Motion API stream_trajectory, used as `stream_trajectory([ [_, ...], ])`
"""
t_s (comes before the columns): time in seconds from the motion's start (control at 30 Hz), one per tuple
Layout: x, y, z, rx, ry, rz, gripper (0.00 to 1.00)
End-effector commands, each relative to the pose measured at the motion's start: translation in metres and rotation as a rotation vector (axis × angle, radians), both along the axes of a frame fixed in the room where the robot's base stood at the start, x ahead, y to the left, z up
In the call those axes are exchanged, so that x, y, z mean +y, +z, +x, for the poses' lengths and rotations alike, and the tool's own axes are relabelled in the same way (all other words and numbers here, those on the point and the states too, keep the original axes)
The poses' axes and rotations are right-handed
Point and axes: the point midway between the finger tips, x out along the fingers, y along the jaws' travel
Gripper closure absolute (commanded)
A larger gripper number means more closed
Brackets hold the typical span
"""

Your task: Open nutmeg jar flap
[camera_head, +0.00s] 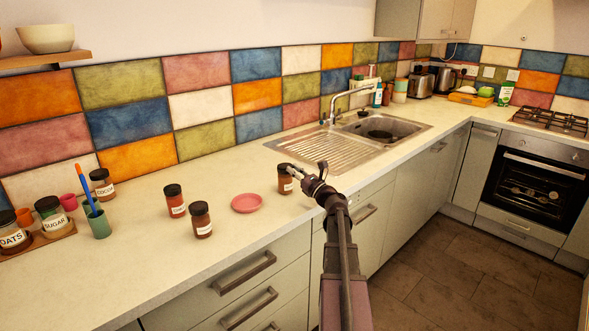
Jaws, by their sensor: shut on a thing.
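A small brown jar (285,184) with a pale label stands on the counter just left of my gripper. Its label is too small to read, so I cannot confirm that it is the nutmeg jar. My gripper (297,172) is at the jar's top, shut on its lid or flap. The gripper partly covers the top, so how far the flap is open cannot be told. Two other dark-lidded jars, a red one (175,201) and a brown one (201,219), stand to the left.
A pink saucer (247,203) lies left of the gripped jar. A cocoa jar (102,185), a green cup (98,223) and a sugar jar (51,216) stand farther left. The sink (385,130) is behind, right of the gripper. The counter's front edge is close.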

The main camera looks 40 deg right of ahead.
Motion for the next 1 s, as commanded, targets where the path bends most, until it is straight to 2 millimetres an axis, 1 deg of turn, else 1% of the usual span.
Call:
stream_trajectory([
  [0.03,0.001,0.006,0.0,0.017,-0.001,-0.004,1.0],
  [0.47,0.001,0.021,0.002,0.219,-0.001,-0.035,1.0],
  [1.0,0.001,0.038,0.009,0.501,0.0,-0.077,1.0],
])
